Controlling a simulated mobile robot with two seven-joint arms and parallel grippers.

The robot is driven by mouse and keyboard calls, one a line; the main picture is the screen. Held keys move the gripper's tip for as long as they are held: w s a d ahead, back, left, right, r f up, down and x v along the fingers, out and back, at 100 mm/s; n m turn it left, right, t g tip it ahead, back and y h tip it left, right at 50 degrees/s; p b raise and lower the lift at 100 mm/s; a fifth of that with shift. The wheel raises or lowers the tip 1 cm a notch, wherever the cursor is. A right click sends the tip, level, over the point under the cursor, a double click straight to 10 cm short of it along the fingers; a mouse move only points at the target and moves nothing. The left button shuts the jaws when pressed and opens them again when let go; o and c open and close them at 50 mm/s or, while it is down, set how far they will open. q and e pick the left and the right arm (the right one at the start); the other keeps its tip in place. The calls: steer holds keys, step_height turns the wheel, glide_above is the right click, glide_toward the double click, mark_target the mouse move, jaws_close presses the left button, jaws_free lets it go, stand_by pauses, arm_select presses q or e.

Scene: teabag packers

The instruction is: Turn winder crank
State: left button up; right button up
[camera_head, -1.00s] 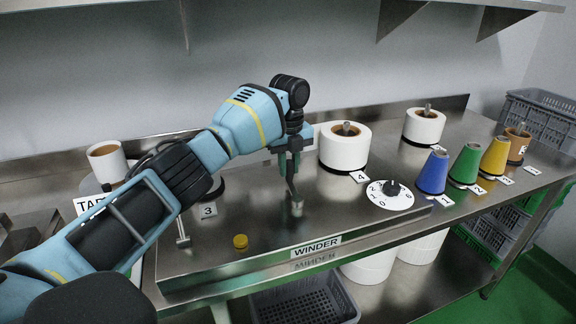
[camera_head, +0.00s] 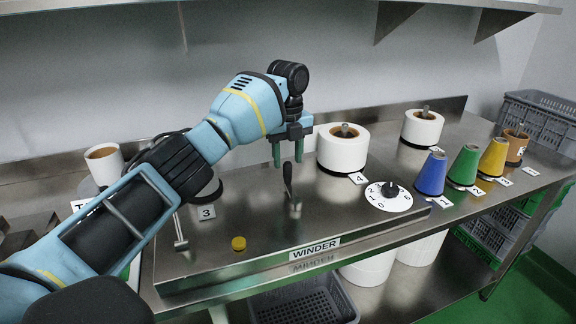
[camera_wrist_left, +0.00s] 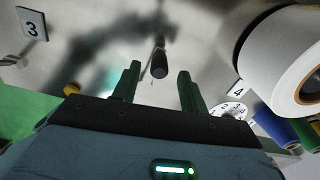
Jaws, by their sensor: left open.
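The winder crank has an upright black handle (camera_head: 287,180) and stands on the steel winder plate (camera_head: 230,262), behind the WINDER label (camera_head: 314,249). In the left wrist view the black handle (camera_wrist_left: 160,62) shows end-on, in the gap between the fingers and a little beyond their tips. My left gripper (camera_head: 287,162) is open and empty, pointing down just above the handle's top; it also shows in the left wrist view (camera_wrist_left: 159,72). A numbered white dial with a black knob (camera_head: 391,190) sits right of the crank. My right gripper is not in view.
White rolls (camera_head: 343,150) stand behind and right of the crank. Blue, green, yellow and brown cones (camera_head: 432,174) line the right side. A small yellow button (camera_head: 238,243) and a metal lever (camera_head: 180,238) are on the left. The plate around the crank is mostly clear.

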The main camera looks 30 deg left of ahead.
arm_select(q)
step_height(320, 180, up, 4)
steer(key=shift+r, duration=0.1)
stand_by(1.0)
